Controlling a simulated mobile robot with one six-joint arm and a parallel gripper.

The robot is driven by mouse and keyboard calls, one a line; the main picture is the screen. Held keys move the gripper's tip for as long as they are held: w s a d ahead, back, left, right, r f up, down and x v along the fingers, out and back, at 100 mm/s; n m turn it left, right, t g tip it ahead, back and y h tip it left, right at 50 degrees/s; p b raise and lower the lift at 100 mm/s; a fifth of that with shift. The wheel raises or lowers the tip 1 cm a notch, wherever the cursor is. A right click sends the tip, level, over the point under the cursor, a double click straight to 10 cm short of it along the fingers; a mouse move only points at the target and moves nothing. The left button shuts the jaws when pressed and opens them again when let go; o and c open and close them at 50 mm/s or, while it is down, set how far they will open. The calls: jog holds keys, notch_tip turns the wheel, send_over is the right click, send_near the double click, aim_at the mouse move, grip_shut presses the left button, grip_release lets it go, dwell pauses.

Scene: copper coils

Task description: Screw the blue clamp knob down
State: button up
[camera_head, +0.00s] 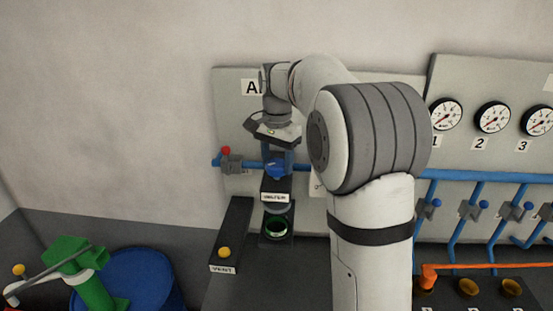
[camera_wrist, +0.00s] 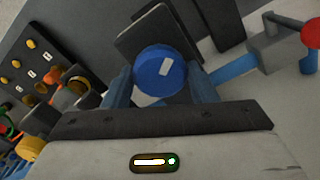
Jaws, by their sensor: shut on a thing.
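The blue clamp knob (camera_wrist: 160,75) is round, with a white mark on its face. In the wrist view it sits between the two fingers of my gripper (camera_wrist: 160,88), which is shut on it. In the head view the knob (camera_head: 276,170) shows below my gripper (camera_head: 277,160), above a dark block with a white label (camera_head: 275,197). My gripper points down at it. The fingers partly cover the knob's sides, and its underside is hidden.
A blue pipe with a red-knobbed valve (camera_head: 229,161) runs just left of my gripper. Below are a green ring (camera_head: 276,227) and a yellow vent button (camera_head: 224,252). Gauges (camera_head: 492,118) and blue valves (camera_head: 470,209) line the panel at right. A blue drum (camera_head: 140,278) stands lower left.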

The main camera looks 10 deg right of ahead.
jog(key=m, duration=0.6)
jog(key=shift+m+p, duration=0.3)
jog(key=m, duration=1.2)
jog(key=shift+m+p, duration=0.3)
jog(key=m, duration=0.5)
jog(key=shift+r, duration=0.1)
jog(key=shift+m, duration=0.4)
jog(key=o, duration=1)
